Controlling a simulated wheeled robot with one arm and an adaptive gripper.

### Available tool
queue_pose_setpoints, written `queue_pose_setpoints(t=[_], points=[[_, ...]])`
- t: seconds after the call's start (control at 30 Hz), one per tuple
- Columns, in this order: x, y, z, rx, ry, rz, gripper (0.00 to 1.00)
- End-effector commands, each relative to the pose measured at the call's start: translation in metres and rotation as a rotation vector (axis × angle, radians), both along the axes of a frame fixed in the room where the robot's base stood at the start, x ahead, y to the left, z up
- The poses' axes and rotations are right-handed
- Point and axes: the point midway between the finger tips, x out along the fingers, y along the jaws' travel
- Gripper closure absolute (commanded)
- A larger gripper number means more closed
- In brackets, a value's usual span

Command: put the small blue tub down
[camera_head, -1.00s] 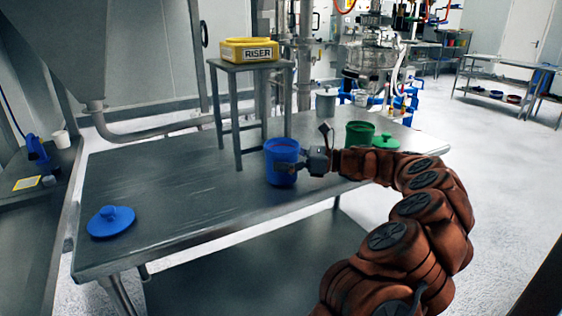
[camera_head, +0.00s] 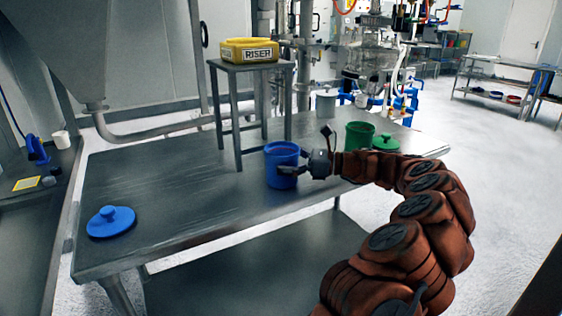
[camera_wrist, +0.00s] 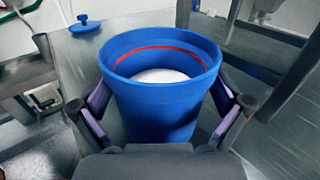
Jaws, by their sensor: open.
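The small blue tub (camera_head: 281,165) stands upright on the metal table, without a lid. The wrist view shows the tub (camera_wrist: 165,103) from above, with a red ring inside its rim and white contents. My gripper (camera_head: 287,174) is open, its fingers on either side of the tub. In the wrist view the gripper's purple-padded fingers (camera_wrist: 163,112) are spread around the tub, with a visible gap at least on the left. The tub's underside is hidden. A blue lid with a knob (camera_head: 111,222) lies at the table's left end; it also shows in the wrist view (camera_wrist: 84,23).
The metal table (camera_head: 190,205) has free room between the lid and the tub. A riser stand (camera_head: 238,70) with a yellow box (camera_head: 249,50) stands behind the tub. A green tub (camera_head: 359,136), green lid (camera_head: 386,143) and grey container (camera_head: 326,102) are to the right.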

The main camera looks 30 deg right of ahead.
Motion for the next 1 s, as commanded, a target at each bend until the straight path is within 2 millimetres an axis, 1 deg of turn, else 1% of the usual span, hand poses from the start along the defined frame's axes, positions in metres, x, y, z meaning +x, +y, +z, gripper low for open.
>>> queue_pose_setpoints(t=[0.4,0.53,0.73,1.0], points=[[-0.051,-0.058,0.001,-0.001,0.001,-0.004,0.00],[-0.064,-0.072,0.000,-0.001,0.001,-0.004,0.00],[-0.075,-0.082,0.000,0.002,0.001,0.000,0.00],[-0.077,-0.084,0.000,0.001,0.000,0.001,0.00]])
